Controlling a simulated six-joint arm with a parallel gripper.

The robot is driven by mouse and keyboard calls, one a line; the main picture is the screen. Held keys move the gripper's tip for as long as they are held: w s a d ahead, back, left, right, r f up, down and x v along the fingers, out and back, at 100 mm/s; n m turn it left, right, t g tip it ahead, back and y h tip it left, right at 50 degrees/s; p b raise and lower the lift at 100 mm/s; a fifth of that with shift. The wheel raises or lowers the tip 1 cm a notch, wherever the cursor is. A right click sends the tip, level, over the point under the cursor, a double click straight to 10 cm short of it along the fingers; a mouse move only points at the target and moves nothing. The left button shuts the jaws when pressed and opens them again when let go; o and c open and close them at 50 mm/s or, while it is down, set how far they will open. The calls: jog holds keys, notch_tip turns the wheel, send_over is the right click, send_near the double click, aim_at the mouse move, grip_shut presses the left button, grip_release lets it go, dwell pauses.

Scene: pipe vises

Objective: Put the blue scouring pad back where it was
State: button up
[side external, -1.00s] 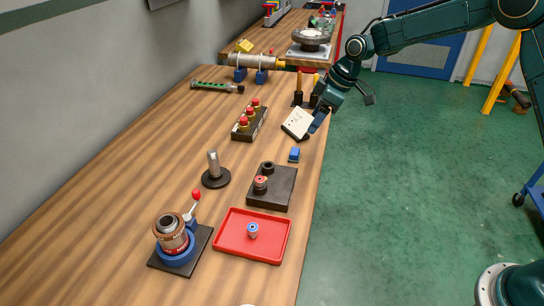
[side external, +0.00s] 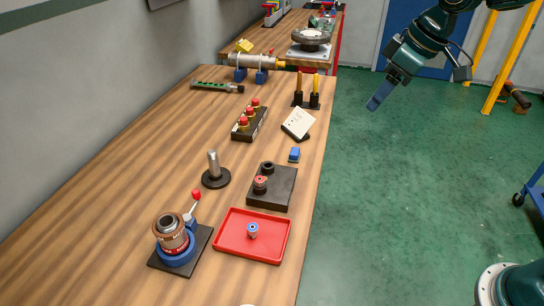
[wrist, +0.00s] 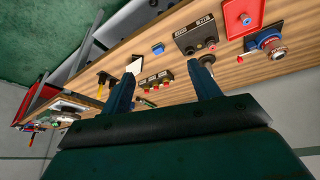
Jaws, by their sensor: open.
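The blue scouring pad (side external: 294,155) lies on the wooden table near its right edge, between the white notepad and the dark block with round pegs. It also shows in the wrist view (wrist: 158,49), up from the gap between my fingers. My gripper (side external: 374,104) is off the table's right side, raised over the green floor and well apart from the pad. In the wrist view my gripper's two blue fingers (wrist: 164,80) stand wide apart with nothing between them.
Around the pad are a white notepad (side external: 298,123), a dark block (side external: 284,196) with pegs and a panel of red buttons (side external: 249,120). A red tray (side external: 228,240) holding a small blue-topped part and a blue vise (side external: 176,250) stand nearer. The left tabletop is clear.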

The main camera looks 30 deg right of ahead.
jog(key=s+d+m, duration=0.1)
jog(key=s+m, duration=0.1)
jog(key=s, duration=0.9)
jog(key=s+d+m+t+h, duration=0.1)
jog(key=s+m, duration=0.2)
jog(key=s, duration=0.8)
jog(key=shift+d, duration=0.35)
jog(key=shift+f, duration=0.1)
